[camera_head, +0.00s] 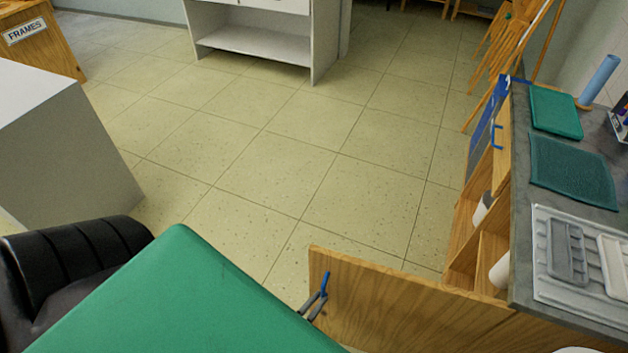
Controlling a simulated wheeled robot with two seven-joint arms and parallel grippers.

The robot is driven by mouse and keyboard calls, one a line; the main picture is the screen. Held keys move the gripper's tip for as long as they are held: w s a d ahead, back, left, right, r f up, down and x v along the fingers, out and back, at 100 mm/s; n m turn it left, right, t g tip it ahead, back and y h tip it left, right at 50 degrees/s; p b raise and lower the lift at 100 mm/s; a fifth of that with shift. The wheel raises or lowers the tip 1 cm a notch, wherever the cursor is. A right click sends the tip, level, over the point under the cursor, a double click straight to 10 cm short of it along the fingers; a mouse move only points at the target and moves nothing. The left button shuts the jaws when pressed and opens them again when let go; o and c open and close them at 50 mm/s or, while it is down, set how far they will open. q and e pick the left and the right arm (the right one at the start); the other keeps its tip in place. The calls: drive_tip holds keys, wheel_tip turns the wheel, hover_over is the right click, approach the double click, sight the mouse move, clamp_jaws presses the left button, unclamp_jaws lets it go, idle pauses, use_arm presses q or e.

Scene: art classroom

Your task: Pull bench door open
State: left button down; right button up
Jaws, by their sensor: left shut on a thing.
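The wooden bench door (400,303) stands swung out from the bench (522,262), its panel reaching left over the floor. Its blue handle (325,282) is near the door's free edge. My left gripper (319,297) is shut on this handle; only its grey fingers show. Behind the door, the bench's open shelves hold white roll-like items (500,271). The lower part of the door is cut off by the frame. My right gripper is not in view.
Another blue handle (497,136) is farther along the bench. A white block (60,140) stands left. The middle tiled floor is clear.

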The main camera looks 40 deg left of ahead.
use_arm(q)
drive_tip(key=c, duration=1.5)
unclamp_jaws()
drive_tip(key=shift+w+d, duration=0.2)
drive_tip(key=shift+d, duration=0.75)
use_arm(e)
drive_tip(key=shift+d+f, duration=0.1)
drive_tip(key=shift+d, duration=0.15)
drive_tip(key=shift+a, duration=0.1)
